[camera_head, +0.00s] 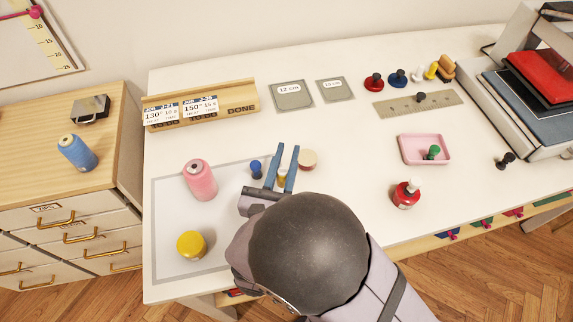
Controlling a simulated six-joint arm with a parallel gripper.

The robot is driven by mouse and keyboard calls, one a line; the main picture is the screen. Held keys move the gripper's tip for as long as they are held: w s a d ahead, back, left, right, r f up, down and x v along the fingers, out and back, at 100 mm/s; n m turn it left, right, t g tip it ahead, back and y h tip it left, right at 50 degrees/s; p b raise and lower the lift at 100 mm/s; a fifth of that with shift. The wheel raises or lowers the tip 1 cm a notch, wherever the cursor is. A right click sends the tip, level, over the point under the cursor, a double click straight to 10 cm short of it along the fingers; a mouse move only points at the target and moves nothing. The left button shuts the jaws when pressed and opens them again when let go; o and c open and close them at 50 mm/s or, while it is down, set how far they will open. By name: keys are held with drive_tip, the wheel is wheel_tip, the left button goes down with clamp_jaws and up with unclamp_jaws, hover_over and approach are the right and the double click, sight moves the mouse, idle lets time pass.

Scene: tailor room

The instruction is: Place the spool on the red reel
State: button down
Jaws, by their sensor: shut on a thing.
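My gripper (287,151) is over the left part of the white table, its two blue fingers pointing toward the back. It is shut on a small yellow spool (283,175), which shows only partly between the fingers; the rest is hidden. The red reel (404,196), a red rounded piece with a pale top, stands on the table to the right of my gripper, apart from it. I cannot make out its fine shape.
A small blue piece (256,169) and a cream round piece (307,160) flank the fingers. Pink (200,182) and yellow (191,245) thread cones stand left. A pink tray (407,158) holds a green piece behind the red reel. The table between gripper and reel is clear.

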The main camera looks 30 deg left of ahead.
drive_tip(key=shift+r, duration=1.75)
